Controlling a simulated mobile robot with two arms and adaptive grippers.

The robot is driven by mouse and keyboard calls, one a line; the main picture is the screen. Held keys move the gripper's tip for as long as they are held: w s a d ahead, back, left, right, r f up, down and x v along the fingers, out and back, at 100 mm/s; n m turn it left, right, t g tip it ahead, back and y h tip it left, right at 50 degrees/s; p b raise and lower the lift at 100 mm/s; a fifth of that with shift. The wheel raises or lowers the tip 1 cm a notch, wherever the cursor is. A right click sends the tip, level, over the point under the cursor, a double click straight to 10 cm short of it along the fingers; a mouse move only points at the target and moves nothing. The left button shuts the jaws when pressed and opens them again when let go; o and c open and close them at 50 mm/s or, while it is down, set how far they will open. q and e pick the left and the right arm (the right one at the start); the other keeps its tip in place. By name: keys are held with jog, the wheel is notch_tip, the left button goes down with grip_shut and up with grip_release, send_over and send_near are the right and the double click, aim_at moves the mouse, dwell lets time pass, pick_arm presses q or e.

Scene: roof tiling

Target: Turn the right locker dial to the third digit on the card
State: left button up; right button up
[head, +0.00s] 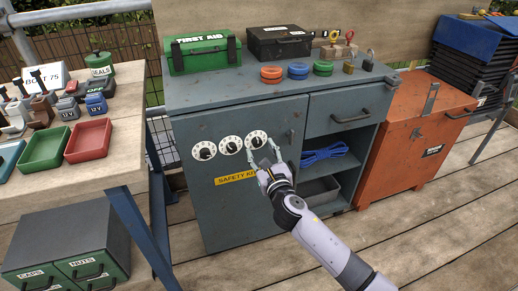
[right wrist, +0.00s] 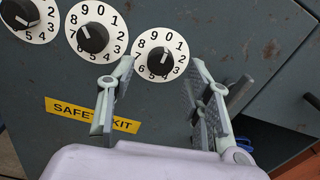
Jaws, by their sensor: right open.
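The right locker dial (head: 256,140) is a white disc with black digits and a black knob, last of three in a row on a grey-blue cabinet door (head: 225,222). In the right wrist view the right dial (right wrist: 179,62) is just beyond my gripper. Its knob's pale mark points up, near 0. My right gripper (head: 266,163) is open and empty, in front of the door, below and right of that dial. In the right wrist view its fingers (right wrist: 163,88) are spread, apart from the knob. I cannot make out a card with digits. My left gripper is not in view.
The left dial (head: 204,151) and middle dial (head: 230,145) sit beside it. A yellow safety kit label (head: 236,177) is below. A workbench (head: 120,133) stands left, an orange chest (head: 405,152) right.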

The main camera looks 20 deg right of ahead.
aim_at(258, 144)
jog(key=shift+w, duration=1.5)
grip_shut()
